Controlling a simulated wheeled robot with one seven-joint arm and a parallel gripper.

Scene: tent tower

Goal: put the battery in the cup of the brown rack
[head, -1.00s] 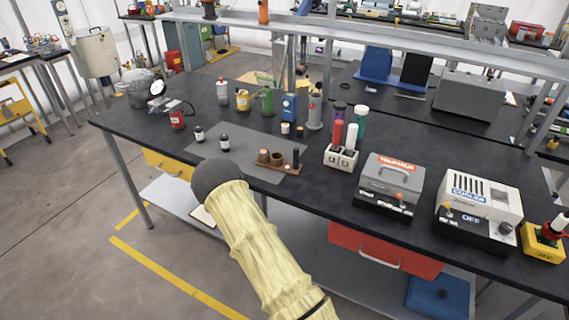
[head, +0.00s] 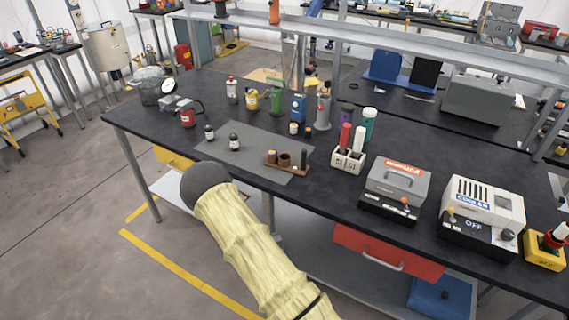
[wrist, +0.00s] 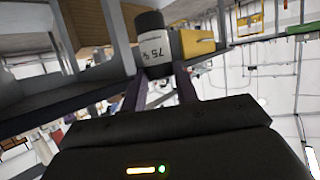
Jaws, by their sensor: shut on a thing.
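My gripper (wrist: 161,84) is shut on a battery (wrist: 154,48), a short cylinder with a dark end and a white label marked 75 %, seen in the wrist view. In the head view my sleeved arm hides the gripper and the held battery. The brown rack (head: 288,168) lies near the front edge of the grey mat on the table. It has a copper-coloured piece at its left, an open-looking brown cup (head: 284,160) in the middle and a dark upright cylinder (head: 304,157) at its right. My arm's end is in front of the table's edge, left of the rack.
A white holder (head: 347,160) with red and white tubes stands to the right. Bottles and cans line the back. The mat's front left is clear.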

